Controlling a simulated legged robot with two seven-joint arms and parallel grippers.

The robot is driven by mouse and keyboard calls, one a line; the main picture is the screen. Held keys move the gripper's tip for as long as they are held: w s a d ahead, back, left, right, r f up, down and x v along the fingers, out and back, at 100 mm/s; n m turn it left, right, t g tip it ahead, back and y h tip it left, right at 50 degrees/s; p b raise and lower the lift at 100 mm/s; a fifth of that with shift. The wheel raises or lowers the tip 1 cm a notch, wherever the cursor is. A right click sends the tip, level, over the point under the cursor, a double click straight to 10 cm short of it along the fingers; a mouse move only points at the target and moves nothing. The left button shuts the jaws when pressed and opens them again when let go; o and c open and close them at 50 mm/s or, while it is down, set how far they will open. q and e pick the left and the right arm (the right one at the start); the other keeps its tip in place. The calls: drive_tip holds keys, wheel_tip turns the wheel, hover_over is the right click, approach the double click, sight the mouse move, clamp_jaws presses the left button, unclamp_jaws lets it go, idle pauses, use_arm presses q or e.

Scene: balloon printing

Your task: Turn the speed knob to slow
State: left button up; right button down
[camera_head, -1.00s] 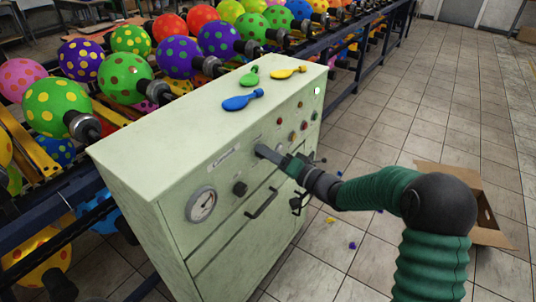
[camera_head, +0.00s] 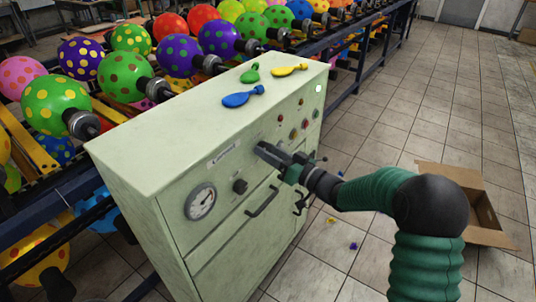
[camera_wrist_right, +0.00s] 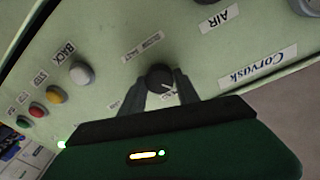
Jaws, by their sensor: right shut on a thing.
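The pale green control cabinet (camera_head: 160,150) stands in the middle of the head view. My right gripper (camera_head: 261,150) reaches its front panel from the right. In the right wrist view, the gripper (camera_wrist_right: 160,88) is shut on a black round knob (camera_wrist_right: 158,76), with one finger on each side. A light pointer mark shows on the knob, and small labels sit above and below it, too blurred to read. In the head view the gripper hides this knob. My left gripper is not in view.
A second black knob (camera_head: 240,186) and a round gauge (camera_head: 201,201) are on the panel to the left. Coloured buttons (camera_wrist_right: 54,95) sit beside the held knob. Three flat balloons (camera_head: 243,97) lie on top. An open cardboard box (camera_head: 490,225) stands on the floor at right.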

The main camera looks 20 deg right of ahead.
drive_tip(key=shift+d+f+n+g+y+b, duration=0.15)
drive_tip(key=shift+n+g+y+b, duration=0.2)
drive_tip(key=shift+n+b, duration=2.6)
drive_tip(key=shift+a+f+n+g+y+b, duration=0.15)
drive_tip(key=shift+n+y+b, duration=0.3)
drive_tip(key=shift+n+b, duration=2.45)
drive_tip(key=shift+d+f+n+g+y+b, duration=0.1)
drive_tip(key=shift+f+n+g+y+b, duration=0.45)
drive_tip(key=shift+n, duration=4.5)
drive_tip(key=shift+r+t+b, duration=0.25)
drive_tip(key=shift+r+b, duration=0.05)
drive_tip(key=shift+r, duration=0.1)
drive_tip(key=shift+h, duration=0.25)
drive_tip(key=c, duration=1.2)
unclamp_jaws()
drive_tip(key=shift+c, duration=0.2)
drive_tip(key=o, duration=0.3)
drive_tip(key=shift+r, duration=0.15)
drive_tip(key=shift+o, duration=0.2)
drive_tip(key=shift+d, duration=0.1)
